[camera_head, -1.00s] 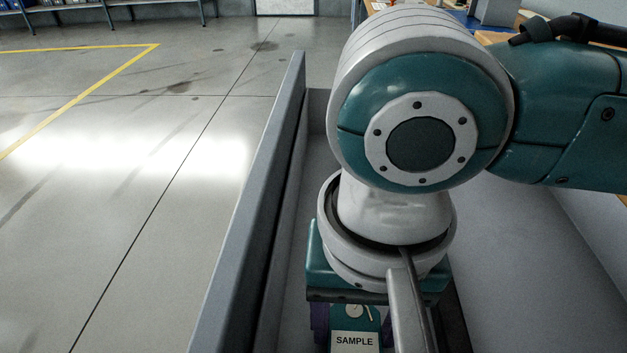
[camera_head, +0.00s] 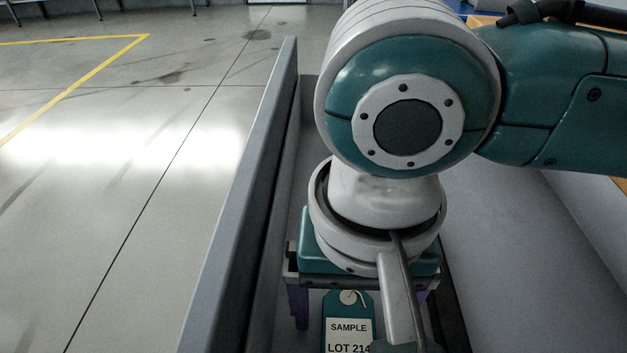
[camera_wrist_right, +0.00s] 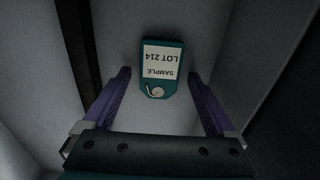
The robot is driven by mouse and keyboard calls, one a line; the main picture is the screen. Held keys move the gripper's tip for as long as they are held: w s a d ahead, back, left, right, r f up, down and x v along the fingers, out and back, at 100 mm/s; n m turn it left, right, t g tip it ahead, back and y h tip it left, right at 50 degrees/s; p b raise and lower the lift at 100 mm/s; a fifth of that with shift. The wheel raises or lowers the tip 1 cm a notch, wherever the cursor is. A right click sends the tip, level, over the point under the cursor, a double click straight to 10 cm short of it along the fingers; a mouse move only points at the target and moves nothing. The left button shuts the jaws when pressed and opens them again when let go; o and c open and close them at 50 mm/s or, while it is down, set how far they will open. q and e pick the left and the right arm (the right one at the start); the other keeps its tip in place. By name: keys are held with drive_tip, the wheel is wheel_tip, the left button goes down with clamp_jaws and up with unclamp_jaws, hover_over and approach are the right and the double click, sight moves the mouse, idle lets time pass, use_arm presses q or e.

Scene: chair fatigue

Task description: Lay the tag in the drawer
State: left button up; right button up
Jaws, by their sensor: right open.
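The tag (camera_head: 347,325) is teal with a white label reading "SAMPLE LOT 214" and a small ring at one end. It lies inside the grey drawer (camera_head: 243,190), face up, and also shows in the right wrist view (camera_wrist_right: 161,70). My right gripper (camera_wrist_right: 158,76) is open, its purple fingers spread on either side of the tag with gaps between. In the head view my right gripper (camera_head: 362,308) points down into the drawer, above the tag. How high its fingertips are above the drawer floor is hard to tell. My left gripper is not in view.
The drawer's long side wall (camera_head: 222,240) runs close to the left of my right gripper. A dark strip (camera_wrist_right: 75,45) runs along the drawer in the wrist view. Open concrete floor (camera_head: 120,200) with a yellow line lies left of the drawer.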

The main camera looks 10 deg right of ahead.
sight(347, 321)
wheel_tip(347, 321, up, 12)
drive_tip(key=p, duration=0.4)
drive_tip(key=shift+p, duration=0.4)
